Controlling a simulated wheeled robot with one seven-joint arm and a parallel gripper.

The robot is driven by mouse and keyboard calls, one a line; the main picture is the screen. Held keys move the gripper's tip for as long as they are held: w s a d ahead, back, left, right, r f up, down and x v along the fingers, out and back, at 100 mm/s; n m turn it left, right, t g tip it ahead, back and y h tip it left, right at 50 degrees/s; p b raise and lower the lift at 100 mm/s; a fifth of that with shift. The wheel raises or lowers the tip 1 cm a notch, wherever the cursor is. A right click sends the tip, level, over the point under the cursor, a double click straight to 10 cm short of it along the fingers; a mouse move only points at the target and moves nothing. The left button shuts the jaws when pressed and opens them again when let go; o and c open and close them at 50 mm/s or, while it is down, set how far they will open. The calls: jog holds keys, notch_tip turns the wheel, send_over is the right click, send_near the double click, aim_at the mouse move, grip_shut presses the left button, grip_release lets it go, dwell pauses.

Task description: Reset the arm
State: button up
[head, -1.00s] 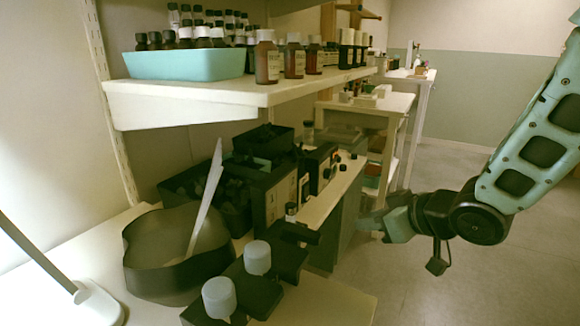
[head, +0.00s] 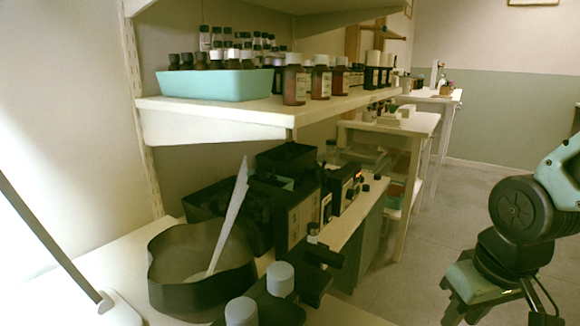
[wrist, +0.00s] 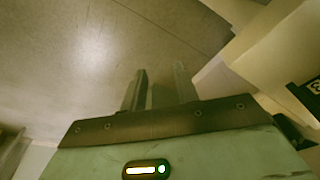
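My arm is at the right edge of the head view, clear of the shelf and table. My gripper (head: 462,312) hangs low at the bottom right and points down, partly cut off by the frame edge. In the wrist view its two fingers (wrist: 160,88) stand apart with bare floor between them. It is open and holds nothing.
A shelf (head: 215,122) carries a teal tray (head: 215,86) of bottles and several brown bottles (head: 295,84). Below, a table (head: 90,262) holds a dark bowl (head: 170,262), boxes (head: 298,215) and white-capped bottles (head: 280,278). Open floor (head: 455,200) lies right of the table.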

jog(key=s+a+r+n+g, duration=0.2)
jog(key=s+a+n, duration=0.4)
jog(key=s+a, duration=0.6)
notch_tip(320, 180, up, 24)
jog(key=p, duration=2.4)
jog(key=shift+w+r+p, duration=0.15)
jog(key=shift+w+p, duration=0.25)
jog(key=shift+w, duration=0.05)
